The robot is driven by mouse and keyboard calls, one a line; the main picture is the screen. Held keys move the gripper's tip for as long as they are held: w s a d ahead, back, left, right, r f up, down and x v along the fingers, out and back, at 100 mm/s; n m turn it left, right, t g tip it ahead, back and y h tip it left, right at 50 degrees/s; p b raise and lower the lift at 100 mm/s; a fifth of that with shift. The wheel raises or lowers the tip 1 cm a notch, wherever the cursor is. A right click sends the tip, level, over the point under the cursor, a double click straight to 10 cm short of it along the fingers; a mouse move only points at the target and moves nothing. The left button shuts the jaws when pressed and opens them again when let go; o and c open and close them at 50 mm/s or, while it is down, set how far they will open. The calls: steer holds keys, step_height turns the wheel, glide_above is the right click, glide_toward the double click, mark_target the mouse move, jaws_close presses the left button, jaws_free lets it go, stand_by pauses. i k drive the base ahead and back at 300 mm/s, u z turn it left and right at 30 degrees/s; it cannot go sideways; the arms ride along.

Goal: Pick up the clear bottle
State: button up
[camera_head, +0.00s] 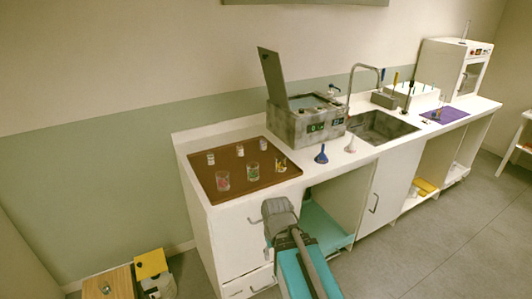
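Two rows of small glass containers stand upright on a brown tray (208,187) at the left end of the counter. The back row holds a left bottle (211,159), a middle bottle (240,151) and a right bottle (263,144), all small and pale or clear. Which one is the clear bottle cannot be told at this size. The front row holds a jar with red and green contents (223,181), a jar with green contents (253,171) and one with yellowish contents (281,164). My arm is in front of the counter, apart from the bottles; no gripper fingers show.
A grey water bath (300,127) with a raised lid stands right of the tray. A blue funnel (321,155), a pale funnel (350,146) and a sink (378,127) with a tall faucet (352,82) are farther right. A yellow-topped bin (152,264) stands on the floor.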

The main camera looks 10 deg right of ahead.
mark_target(263, 142)
steer(key=k, duration=1.2)
steer(key=z, duration=1.05)
steer(key=i, duration=2.35)
steer(key=u, duration=0.05)
